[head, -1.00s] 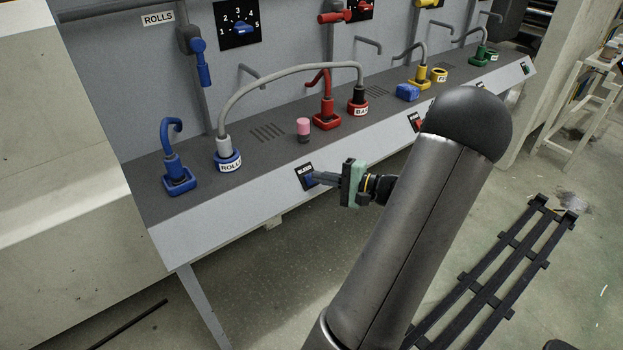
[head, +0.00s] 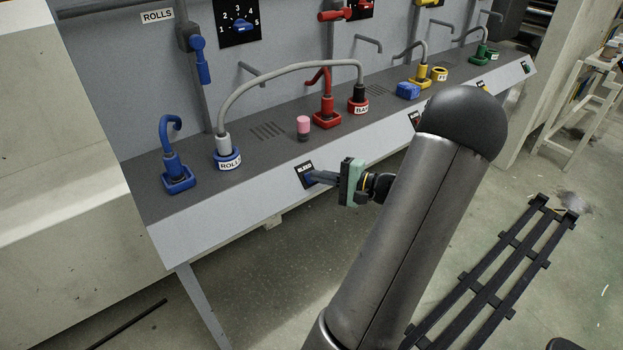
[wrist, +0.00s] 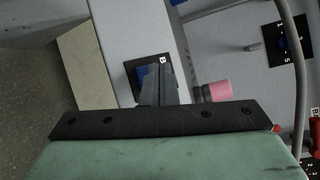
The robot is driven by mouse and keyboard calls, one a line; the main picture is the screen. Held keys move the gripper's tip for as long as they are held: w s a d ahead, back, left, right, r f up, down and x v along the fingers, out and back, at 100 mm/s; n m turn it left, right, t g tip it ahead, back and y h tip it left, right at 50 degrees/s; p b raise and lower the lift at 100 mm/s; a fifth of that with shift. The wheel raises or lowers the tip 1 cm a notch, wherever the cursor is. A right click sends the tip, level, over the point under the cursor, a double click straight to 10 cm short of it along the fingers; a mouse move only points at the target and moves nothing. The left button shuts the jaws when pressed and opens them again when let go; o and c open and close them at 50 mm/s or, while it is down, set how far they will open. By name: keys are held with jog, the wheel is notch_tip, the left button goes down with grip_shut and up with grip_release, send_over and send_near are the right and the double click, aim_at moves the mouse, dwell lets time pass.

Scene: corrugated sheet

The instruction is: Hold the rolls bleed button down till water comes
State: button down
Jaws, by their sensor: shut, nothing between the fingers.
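The blue bleed button sits on a black plate (head: 301,168) on the sloped front of the grey bench, below the ROLLS station (head: 228,162). My gripper (head: 312,178) is shut and empty, with its fingertips at the button. In the wrist view a bit of the blue button (wrist: 143,76) shows beside the shut fingers (wrist: 160,90), which hide the rest. I cannot tell how far the button is pressed. No water can be made out.
A pink-topped knob (head: 303,125) stands on the bench just above the button. A grey hose (head: 290,68) arches from the ROLLS fitting to a red-collared fitting (head: 357,104). A blue-handled fitting (head: 178,172) stands at left. A black slatted rack (head: 490,275) lies on the floor at right.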

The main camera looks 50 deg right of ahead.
jog(key=shift+w+f+b, duration=0.3)
dwell(0.7)
jog(key=shift+r, duration=0.15)
dwell(1.4)
jog(key=shift+s+a+r+p, duration=0.1)
jog(key=shift+s+r+p, duration=0.3)
jog(key=shift+s+r, duration=0.15)
jog(key=s+r+p, duration=0.2)
jog(key=s+r, duration=0.1)
jog(key=shift+s+a+r, duration=0.2)
jog(key=shift+s+a, duration=0.05)
jog(key=shift+a, duration=0.15)
dwell(0.5)
